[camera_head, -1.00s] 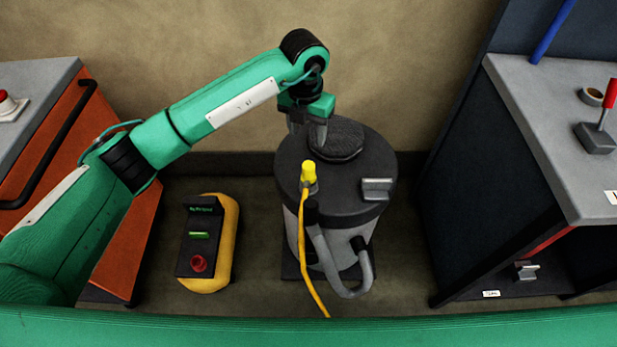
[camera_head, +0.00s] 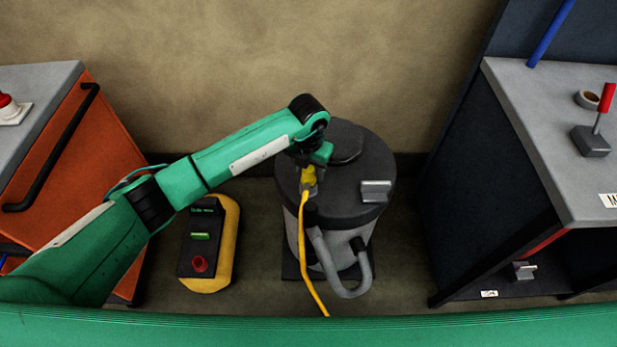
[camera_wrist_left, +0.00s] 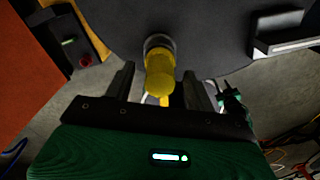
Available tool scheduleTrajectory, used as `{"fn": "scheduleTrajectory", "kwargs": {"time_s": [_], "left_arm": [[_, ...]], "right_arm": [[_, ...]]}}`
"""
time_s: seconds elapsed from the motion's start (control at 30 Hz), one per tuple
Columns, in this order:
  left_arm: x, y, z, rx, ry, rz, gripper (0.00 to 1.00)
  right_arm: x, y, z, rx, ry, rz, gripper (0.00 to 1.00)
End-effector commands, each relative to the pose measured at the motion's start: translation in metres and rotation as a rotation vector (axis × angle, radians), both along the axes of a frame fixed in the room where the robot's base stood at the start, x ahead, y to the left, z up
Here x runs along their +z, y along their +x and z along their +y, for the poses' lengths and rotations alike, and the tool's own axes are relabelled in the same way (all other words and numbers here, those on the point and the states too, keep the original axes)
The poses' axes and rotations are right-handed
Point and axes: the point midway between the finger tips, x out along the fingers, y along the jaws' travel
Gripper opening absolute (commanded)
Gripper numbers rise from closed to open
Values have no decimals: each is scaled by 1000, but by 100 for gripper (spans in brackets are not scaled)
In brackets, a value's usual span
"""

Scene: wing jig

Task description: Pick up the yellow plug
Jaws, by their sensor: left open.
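The yellow plug (camera_head: 308,178) sits on top of the dark lid of the grey canister vacuum (camera_head: 345,200), near its left front edge, with a yellow cable (camera_head: 307,255) running down from it. In the left wrist view the plug (camera_wrist_left: 160,70) stands in a round grey socket. My left gripper (camera_head: 309,165) is at the plug, partly hiding it in the head view. In the left wrist view its two fingers (camera_wrist_left: 161,88) are open, one on each side of the plug, with gaps visible. My right gripper is not in view.
A yellow and black control box (camera_head: 208,243) with a red button stands on the floor at left. An orange cabinet (camera_head: 110,160) is at far left. A grey-topped workbench (camera_head: 540,130) stands at right. The vacuum's grey hose (camera_head: 350,285) loops at its front.

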Motion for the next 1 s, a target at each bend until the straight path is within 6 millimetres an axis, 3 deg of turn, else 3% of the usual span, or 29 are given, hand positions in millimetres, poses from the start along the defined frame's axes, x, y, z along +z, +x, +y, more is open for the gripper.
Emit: {"fn": "scheduleTrajectory", "kwargs": {"time_s": [0.3, 0.53, 0.87, 1.0], "left_arm": [[-6, 0, 0, 0, -1, 0, 53], [-6, 0, 0, 0, -1, 0, 8], [-3, 0, 0, 0, -2, -1, 8], [7, 1, 0, 0, -2, -4, 8]], "right_arm": [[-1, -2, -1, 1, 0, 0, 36], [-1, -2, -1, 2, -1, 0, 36], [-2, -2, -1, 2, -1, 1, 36], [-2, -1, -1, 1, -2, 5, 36]]}}
